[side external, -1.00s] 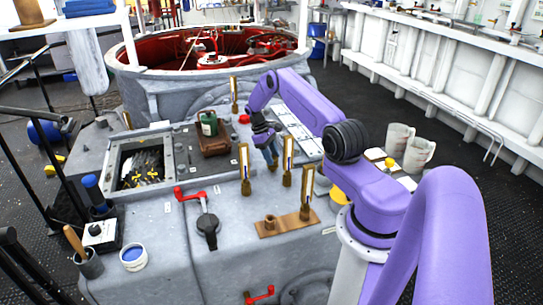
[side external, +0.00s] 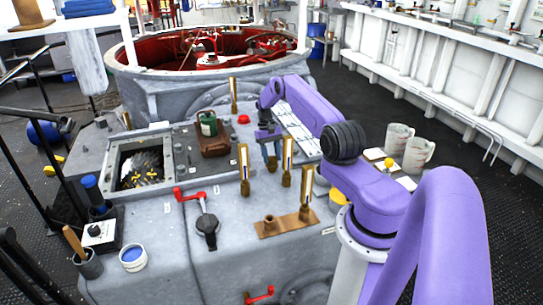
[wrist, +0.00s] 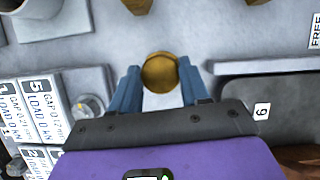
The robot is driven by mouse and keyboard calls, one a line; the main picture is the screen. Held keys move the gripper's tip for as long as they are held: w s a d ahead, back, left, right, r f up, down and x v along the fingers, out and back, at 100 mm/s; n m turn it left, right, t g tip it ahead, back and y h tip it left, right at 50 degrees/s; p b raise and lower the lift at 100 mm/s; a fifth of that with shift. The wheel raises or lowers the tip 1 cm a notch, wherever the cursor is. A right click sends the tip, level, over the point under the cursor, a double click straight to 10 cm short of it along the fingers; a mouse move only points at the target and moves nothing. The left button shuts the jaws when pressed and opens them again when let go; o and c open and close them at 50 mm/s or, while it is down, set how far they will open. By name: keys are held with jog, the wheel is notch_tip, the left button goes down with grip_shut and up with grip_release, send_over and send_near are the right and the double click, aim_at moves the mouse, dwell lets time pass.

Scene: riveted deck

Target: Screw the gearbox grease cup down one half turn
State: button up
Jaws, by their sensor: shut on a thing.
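The grease cup (wrist: 160,72) shows in the wrist view as a round brass cap, seen from above. My gripper (wrist: 158,84) has its two blue fingers on either side of the cap and is shut on it. In the side view my gripper (side external: 271,160) points down at the grey gearbox top (side external: 180,235), behind the tall brass-and-white gauges. The cup is mostly hidden by the fingers there.
Upright brass gauges (side external: 287,160) stand close in front of my gripper. A red-handled crank (side external: 205,220) and an open gear window (side external: 140,165) are farther left.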

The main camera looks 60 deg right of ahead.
jog(key=shift+w+r, duration=0.1)
jog(key=shift+r, duration=0.05)
dwell(0.3)
jog(key=o, duration=1.1)
jog(key=shift+c, duration=0.2)
jog(key=v, duration=1.2)
